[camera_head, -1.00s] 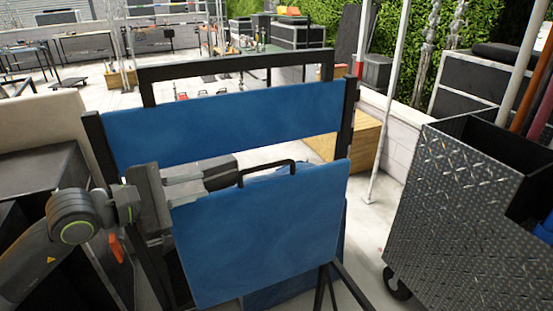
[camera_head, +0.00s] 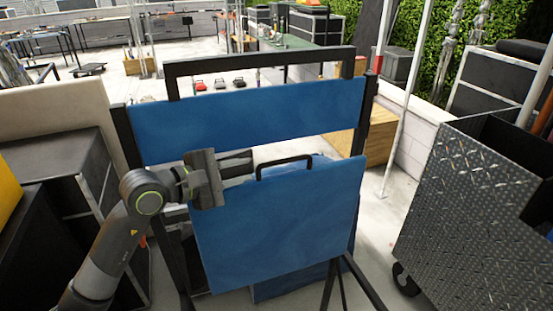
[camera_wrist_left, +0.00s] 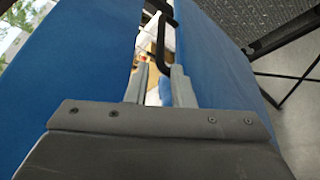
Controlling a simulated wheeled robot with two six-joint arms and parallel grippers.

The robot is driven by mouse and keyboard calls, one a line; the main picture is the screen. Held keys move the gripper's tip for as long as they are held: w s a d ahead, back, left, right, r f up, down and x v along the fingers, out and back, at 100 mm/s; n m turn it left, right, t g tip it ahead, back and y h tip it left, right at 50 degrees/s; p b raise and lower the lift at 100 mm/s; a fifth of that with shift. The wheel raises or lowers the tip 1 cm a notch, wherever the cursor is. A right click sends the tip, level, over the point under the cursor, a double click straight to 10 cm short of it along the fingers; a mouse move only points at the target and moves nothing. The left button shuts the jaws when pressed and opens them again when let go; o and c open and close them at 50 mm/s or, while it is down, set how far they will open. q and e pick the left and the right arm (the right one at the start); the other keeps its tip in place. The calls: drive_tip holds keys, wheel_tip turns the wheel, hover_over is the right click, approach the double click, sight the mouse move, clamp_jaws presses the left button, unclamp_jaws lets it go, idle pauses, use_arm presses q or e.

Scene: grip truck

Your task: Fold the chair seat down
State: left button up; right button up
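The tall chair has a blue backrest (camera_head: 250,120) across the top and a black frame. Its blue seat (camera_head: 280,220) stands folded up below, nearly upright, with a black handle (camera_head: 285,163) on its top edge. My left gripper (camera_head: 245,164) is at the seat's upper left corner, its fingers pointing right toward the handle. In the left wrist view the fingers (camera_wrist_left: 160,88) are apart with nothing between them. There the backrest (camera_wrist_left: 70,70) is on the left, the seat (camera_wrist_left: 215,70) on the right, and the handle (camera_wrist_left: 162,35) beyond the fingertips. My right gripper is out of view.
A metal tread-plate cart (camera_head: 470,210) stands close on the right. Dark cases (camera_head: 60,165) stand on the left. A wooden crate (camera_head: 345,140) and a white pole (camera_head: 405,100) are behind the chair on the right.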

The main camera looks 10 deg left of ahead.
sight(269, 164)
use_arm(q)
drive_tip(key=p+x, duration=0.3)
drive_tip(key=x, duration=0.7)
drive_tip(key=shift+w+d, duration=0.1)
drive_tip(key=shift+d, duration=0.05)
drive_tip(key=shift+f, duration=0.1)
drive_tip(key=shift+c, duration=0.3)
clamp_jaws()
